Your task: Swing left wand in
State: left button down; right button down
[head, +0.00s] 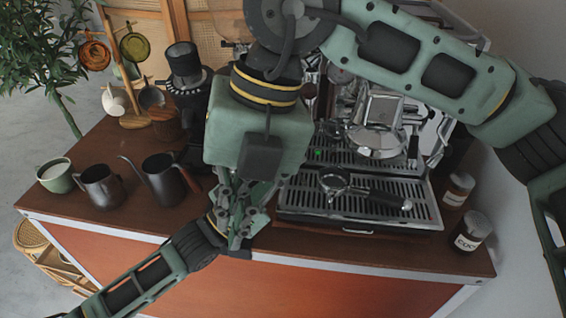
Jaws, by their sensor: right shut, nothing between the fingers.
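The espresso machine (425,205) stands on the cart, with its drip tray at the front. My right arm and hand cover its left side, and I cannot make out the left wand. My right gripper (238,228) points down in front of the machine's left front corner, shut and empty. My left arm comes in from the lower left, and its wrist ends close beside the right fingers. The left gripper's fingers cannot be told apart from the right hand there, so its state is unclear.
A portafilter (336,184) lies on the drip tray. Two jars (471,232) (458,189) stand at right. A gooseneck kettle (162,181), a dark pitcher (101,188) and a green cup (55,177) stand at left. A black grinder (184,75) and a mug tree (133,121) stand behind them.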

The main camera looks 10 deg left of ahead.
pick_arm(q)
jog(key=shift+s+d+f, duration=0.1)
jog(key=shift+f, duration=0.05)
pick_arm(e)
jog(key=w+d+r+m+t+h, duration=0.2)
jog(key=w+d+r+m+t, duration=0.1)
jog(key=w+d+r+t, duration=0.35)
jog(key=w+a+r+x, duration=0.1)
jog(key=w+x, duration=0.1)
jog(key=x, duration=1.1)
jog(key=shift+w+g, duration=0.25)
jog(key=shift+g, duration=0.2)
jog(key=shift+r, duration=0.1)
